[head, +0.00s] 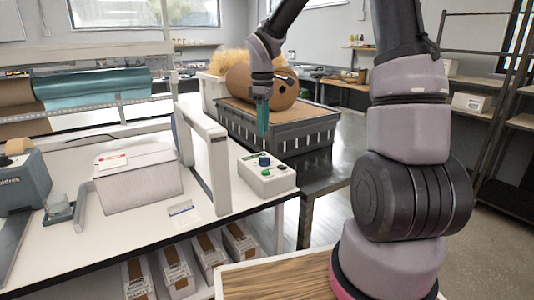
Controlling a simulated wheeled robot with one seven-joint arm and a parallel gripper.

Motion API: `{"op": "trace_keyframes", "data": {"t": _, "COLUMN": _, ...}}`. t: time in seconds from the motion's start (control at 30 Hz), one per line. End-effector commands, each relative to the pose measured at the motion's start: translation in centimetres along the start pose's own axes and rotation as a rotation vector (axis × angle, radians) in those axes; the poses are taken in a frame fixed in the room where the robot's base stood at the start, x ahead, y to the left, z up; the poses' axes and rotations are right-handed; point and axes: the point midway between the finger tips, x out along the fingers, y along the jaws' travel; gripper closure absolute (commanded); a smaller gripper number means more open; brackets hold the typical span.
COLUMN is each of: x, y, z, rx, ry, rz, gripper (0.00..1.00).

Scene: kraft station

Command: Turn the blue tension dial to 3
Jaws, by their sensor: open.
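The blue tension dial (264,160) stands on top of a small white control box (266,178) at the right end of the white table. Green buttons sit on the same box near the dial. The dial's pointer and numbers are too small to read. My gripper (263,132) hangs above the dial with its teal fingers pointing down. It is open and apart from the dial, with nothing seen between its fingers.
A white upright frame (207,158) stands just left of the control box. A grey crate (290,132) with a brown paper roll (262,88) is behind it. A white carton (137,172) lies farther left. The table's right edge is close to the box.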

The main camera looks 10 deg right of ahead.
Motion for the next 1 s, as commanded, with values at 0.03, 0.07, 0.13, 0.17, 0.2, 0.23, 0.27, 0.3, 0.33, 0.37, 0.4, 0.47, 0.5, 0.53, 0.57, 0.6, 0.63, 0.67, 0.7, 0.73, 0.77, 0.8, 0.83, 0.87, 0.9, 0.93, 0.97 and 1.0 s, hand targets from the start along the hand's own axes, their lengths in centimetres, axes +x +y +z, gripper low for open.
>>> {"op": "trace_keyframes", "data": {"t": 0.03, "x": 0.8, "y": -0.1, "z": 0.0, "rx": 0.0, "ry": -0.002, "rz": -0.002, "gripper": 0.55}}
{"op": "trace_keyframes", "data": {"t": 0.07, "x": 1.3, "y": -0.1, "z": 0.1, "rx": 0.0, "ry": -0.002, "rz": -0.003, "gripper": 0.55}}
{"op": "trace_keyframes", "data": {"t": 0.13, "x": 2.7, "y": -0.1, "z": 0.1, "rx": 0.001, "ry": -0.002, "rz": -0.004, "gripper": 0.55}}
{"op": "trace_keyframes", "data": {"t": 0.17, "x": 3.3, "y": -0.1, "z": 0.0, "rx": 0.0, "ry": -0.002, "rz": -0.004, "gripper": 0.55}}
{"op": "trace_keyframes", "data": {"t": 0.2, "x": 4.1, "y": -0.2, "z": 0.0, "rx": 0.001, "ry": -0.002, "rz": -0.005, "gripper": 0.55}}
{"op": "trace_keyframes", "data": {"t": 0.23, "x": 4.7, "y": -0.2, "z": 0.0, "rx": 0.0, "ry": -0.001, "rz": -0.005, "gripper": 0.55}}
{"op": "trace_keyframes", "data": {"t": 0.27, "x": 5.2, "y": -0.2, "z": 0.0, "rx": 0.0, "ry": -0.001, "rz": -0.004, "gripper": 0.55}}
{"op": "trace_keyframes", "data": {"t": 0.3, "x": 6.0, "y": -0.1, "z": 0.0, "rx": 0.001, "ry": -0.002, "rz": -0.004, "gripper": 0.55}}
{"op": "trace_keyframes", "data": {"t": 0.33, "x": 6.5, "y": -0.1, "z": 0.0, "rx": 0.0, "ry": -0.002, "rz": -0.004, "gripper": 0.55}}
{"op": "trace_keyframes", "data": {"t": 0.37, "x": 7.0, "y": -0.1, "z": 0.1, "rx": 0.001, "ry": -0.002, "rz": -0.003, "gripper": 0.55}}
{"op": "trace_keyframes", "data": {"t": 0.4, "x": 7.6, "y": -0.1, "z": 0.1, "rx": 0.002, "ry": -0.001, "rz": -0.003, "gripper": 0.55}}
{"op": "trace_keyframes", "data": {"t": 0.47, "x": 8.3, "y": -0.1, "z": 0.1, "rx": 0.003, "ry": -0.001, "rz": -0.002, "gripper": 0.55}}
{"op": "trace_keyframes", "data": {"t": 0.5, "x": 8.7, "y": -0.1, "z": 0.0, "rx": 0.004, "ry": 0.0, "rz": -0.001, "gripper": 0.55}}
{"op": "trace_keyframes", "data": {"t": 0.53, "x": 8.9, "y": -0.1, "z": 0.0, "rx": 0.003, "ry": 0.0, "rz": -0.001, "gripper": 0.55}}
{"op": "trace_keyframes", "data": {"t": 0.57, "x": 9.2, "y": -0.1, "z": 0.0, "rx": 0.003, "ry": 0.0, "rz": -0.001, "gripper": 0.55}}
{"op": "trace_keyframes", "data": {"t": 0.6, "x": 9.4, "y": -0.1, "z": 0.0, "rx": 0.003, "ry": 0.0, "rz": -0.001, "gripper": 0.55}}
{"op": "trace_keyframes", "data": {"t": 0.63, "x": 9.5, "y": -0.1, "z": 0.0, "rx": 0.003, "ry": 0.0, "rz": -0.001, "gripper": 0.55}}
{"op": "trace_keyframes", "data": {"t": 0.67, "x": 9.6, "y": -0.1, "z": 0.0, "rx": 0.003, "ry": 0.0, "rz": -0.001, "gripper": 0.55}}
{"op": "trace_keyframes", "data": {"t": 0.7, "x": 9.7, "y": -0.1, "z": 0.0, "rx": 0.003, "ry": 0.001, "rz": 0.0, "gripper": 0.55}}
{"op": "trace_keyframes", "data": {"t": 0.73, "x": 9.7, "y": -0.1, "z": 0.0, "rx": 0.003, "ry": 0.001, "rz": 0.0, "gripper": 0.55}}
{"op": "trace_keyframes", "data": {"t": 0.77, "x": 9.7, "y": -0.1, "z": 0.0, "rx": 0.003, "ry": 0.001, "rz": 0.0, "gripper": 0.55}}
{"op": "trace_keyframes", "data": {"t": 0.8, "x": 9.7, "y": -0.1, "z": 0.0, "rx": 0.004, "ry": 0.001, "rz": 0.001, "gripper": 0.55}}
{"op": "trace_keyframes", "data": {"t": 0.83, "x": 9.7, "y": -0.1, "z": 0.0, "rx": 0.004, "ry": 0.001, "rz": 0.001, "gripper": 0.55}}
{"op": "trace_keyframes", "data": {"t": 0.87, "x": 9.7, "y": -0.1, "z": 0.0, "rx": 0.004, "ry": 0.001, "rz": 0.0, "gripper": 0.55}}
{"op": "trace_keyframes", "data": {"t": 0.9, "x": 9.7, "y": -0.1, "z": 0.0, "rx": 0.004, "ry": 0.001, "rz": 0.001, "gripper": 0.55}}
{"op": "trace_keyframes", "data": {"t": 0.93, "x": 9.7, "y": -0.1, "z": 0.0, "rx": 0.004, "ry": 0.001, "rz": 0.0, "gripper": 0.55}}
{"op": "trace_keyframes", "data": {"t": 0.97, "x": 9.7, "y": -0.1, "z": 0.0, "rx": 0.004, "ry": 0.001, "rz": 0.0, "gripper": 0.66}}
{"op": "trace_keyframes", "data": {"t": 1.0, "x": 9.7, "y": -0.1, "z": 0.0, "rx": 0.004, "ry": 0.001, "rz": 0.0, "gripper": 0.82}}
